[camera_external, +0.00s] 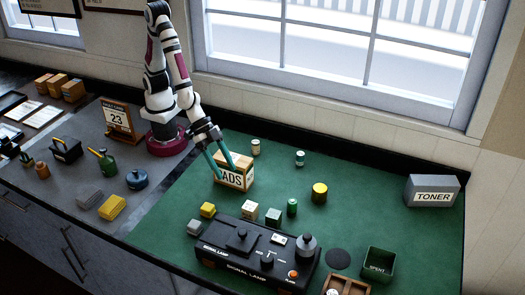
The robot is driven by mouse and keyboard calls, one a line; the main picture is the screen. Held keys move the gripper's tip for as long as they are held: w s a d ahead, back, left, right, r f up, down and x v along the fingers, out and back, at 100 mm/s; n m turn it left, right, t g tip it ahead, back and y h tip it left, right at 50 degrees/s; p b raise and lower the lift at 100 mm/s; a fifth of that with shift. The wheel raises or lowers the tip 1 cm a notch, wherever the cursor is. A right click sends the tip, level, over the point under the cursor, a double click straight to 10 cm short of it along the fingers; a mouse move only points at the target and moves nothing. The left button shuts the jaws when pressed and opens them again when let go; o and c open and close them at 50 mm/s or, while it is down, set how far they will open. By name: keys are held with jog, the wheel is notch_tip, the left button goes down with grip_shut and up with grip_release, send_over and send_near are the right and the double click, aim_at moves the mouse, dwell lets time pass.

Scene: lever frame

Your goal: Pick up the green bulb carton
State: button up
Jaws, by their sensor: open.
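Several small box-shaped pieces stand on the green mat (400,237). One small box (273,217) with a pale top and darker, greenish sides is the likeliest green bulb carton, but its label is too small to read. It stands behind the black signal lamp panel (257,256), beside a green cylinder (292,207). My gripper (228,173) is open, well up and left of that box. Its two teal fingers point down at a wooden box marked "ADS" (235,181), its first letters hidden; I cannot tell whether they touch it.
A cream box (249,210), a yellow box (207,210) and a grey box (193,227) stand near the panel. A yellow can (319,192) is to the right. The mat's right middle is clear.

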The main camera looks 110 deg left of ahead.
aim_at(269, 212)
jog(key=w+f+n+t+y, duration=0.1)
jog(key=w+f, duration=0.2)
jog(key=w, duration=0.3)
jog(key=w+d+f+t+y, duration=0.1)
jog(key=w+f+t, duration=0.1)
jog(key=w+f, duration=0.2)
jog(key=w+d+f+n+t, duration=0.1)
jog(key=w+f, duration=0.3)
jog(key=w, duration=0.4)
jog(key=shift+d+f+n+t+y, duration=0.2)
jog(key=shift+d+n+t+y, duration=0.15)
jog(key=shift+t, duration=0.25)
jog(key=shift+a, duration=0.1)
grip_shut()
